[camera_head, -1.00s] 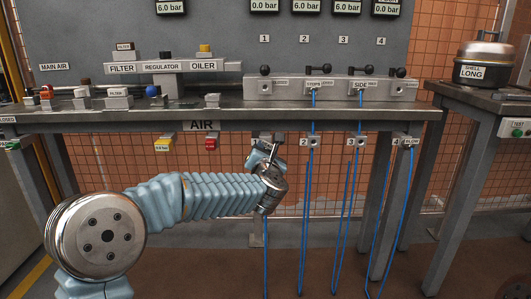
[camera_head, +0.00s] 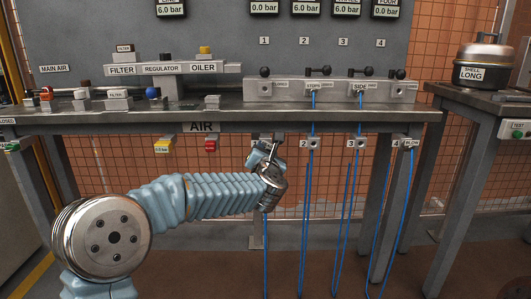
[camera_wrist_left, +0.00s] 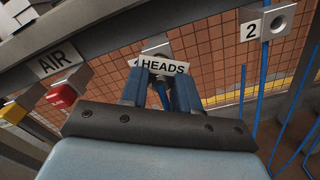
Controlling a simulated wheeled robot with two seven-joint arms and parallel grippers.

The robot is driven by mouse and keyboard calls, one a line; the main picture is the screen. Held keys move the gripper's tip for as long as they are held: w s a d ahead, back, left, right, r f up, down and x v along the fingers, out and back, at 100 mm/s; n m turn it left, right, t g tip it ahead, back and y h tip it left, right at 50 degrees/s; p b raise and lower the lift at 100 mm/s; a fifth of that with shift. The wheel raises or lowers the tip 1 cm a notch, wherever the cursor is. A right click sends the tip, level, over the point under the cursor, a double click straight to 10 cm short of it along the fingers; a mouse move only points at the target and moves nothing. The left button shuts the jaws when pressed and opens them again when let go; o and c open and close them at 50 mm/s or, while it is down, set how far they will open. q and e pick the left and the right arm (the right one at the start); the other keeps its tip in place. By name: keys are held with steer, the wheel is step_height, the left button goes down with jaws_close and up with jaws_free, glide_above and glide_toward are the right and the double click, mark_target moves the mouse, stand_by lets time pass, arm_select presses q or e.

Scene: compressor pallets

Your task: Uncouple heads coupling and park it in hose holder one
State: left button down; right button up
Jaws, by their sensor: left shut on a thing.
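My left gripper (camera_head: 262,156) is in front of the place of hose holder one, under the bench edge. In the left wrist view my left gripper (camera_wrist_left: 160,92) is shut on the heads coupling, whose white HEADS tag (camera_wrist_left: 163,65) shows between and beyond the fingers. Its blue hose (camera_head: 265,250) hangs below the gripper. Hose holder one (camera_head: 257,140) is mostly hidden behind the gripper; I cannot tell whether the coupling is seated in it. Outlet one (camera_head: 265,88) on the manifold has no hose on it. My right gripper is not in view.
Hose holders two (camera_head: 313,142), three (camera_head: 358,142) and four (camera_head: 405,142) are to the right, with blue hoses hanging near them. Yellow (camera_head: 163,145) and red (camera_head: 210,145) blocks hang under the AIR label. The bench edge (camera_head: 215,118) is just above the gripper.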

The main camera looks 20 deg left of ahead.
arm_select(q)
steer(key=shift+w+a, duration=0.25)
steer(key=shift+w, duration=0.45)
steer(key=c, duration=0.8)
jaws_free()
steer(key=shift+o, duration=0.2)
steer(key=v, duration=1.4)
steer(key=shift+b, duration=0.4)
steer(key=shift+w, duration=0.1)
